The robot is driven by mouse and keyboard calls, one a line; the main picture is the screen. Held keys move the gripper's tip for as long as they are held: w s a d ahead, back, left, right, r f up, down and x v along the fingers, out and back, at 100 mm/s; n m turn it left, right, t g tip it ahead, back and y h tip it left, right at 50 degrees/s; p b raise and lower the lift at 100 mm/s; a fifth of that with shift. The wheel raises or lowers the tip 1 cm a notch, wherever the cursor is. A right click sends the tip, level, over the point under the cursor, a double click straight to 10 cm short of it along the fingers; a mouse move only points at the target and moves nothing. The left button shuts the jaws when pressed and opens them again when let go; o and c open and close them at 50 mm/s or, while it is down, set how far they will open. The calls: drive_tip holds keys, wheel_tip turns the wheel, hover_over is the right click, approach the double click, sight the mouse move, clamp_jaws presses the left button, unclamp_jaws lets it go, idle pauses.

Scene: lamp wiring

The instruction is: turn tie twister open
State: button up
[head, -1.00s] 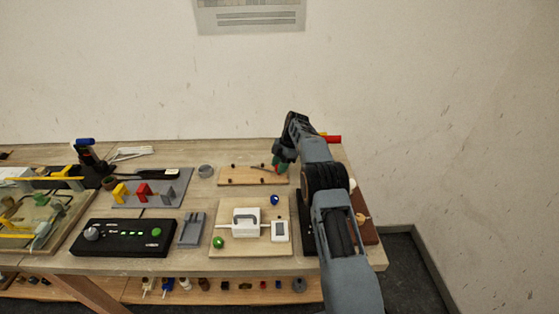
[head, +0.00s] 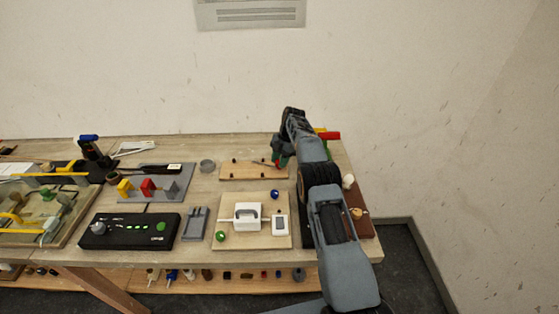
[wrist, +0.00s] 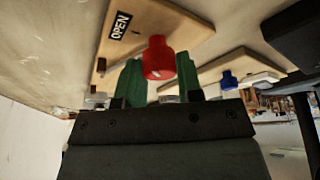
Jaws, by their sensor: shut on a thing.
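A wooden board (head: 240,172) with small dark pegs lies toward the back of the table in the head view. In the wrist view the board (wrist: 165,22) carries a black "OPEN" label (wrist: 119,25). A red knob (wrist: 158,57), which I take as the tie twister, sits between the green fingers of my gripper (wrist: 157,78). My gripper is shut on it. In the head view my gripper (head: 280,152) is at the right end of the board, and the knob is mostly hidden there.
A lighter board (head: 275,240) with a white box, a blue knob and a green knob lies in front. A grey ring (head: 207,166) stands left of the wooden board. A red and yellow thing (head: 330,135) is behind my arm. The wall is close behind the table.

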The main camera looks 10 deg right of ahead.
drive_tip(key=o, duration=0.9)
drive_tip(key=shift+f+b, duration=0.1)
drive_tip(key=shift+b, duration=0.2)
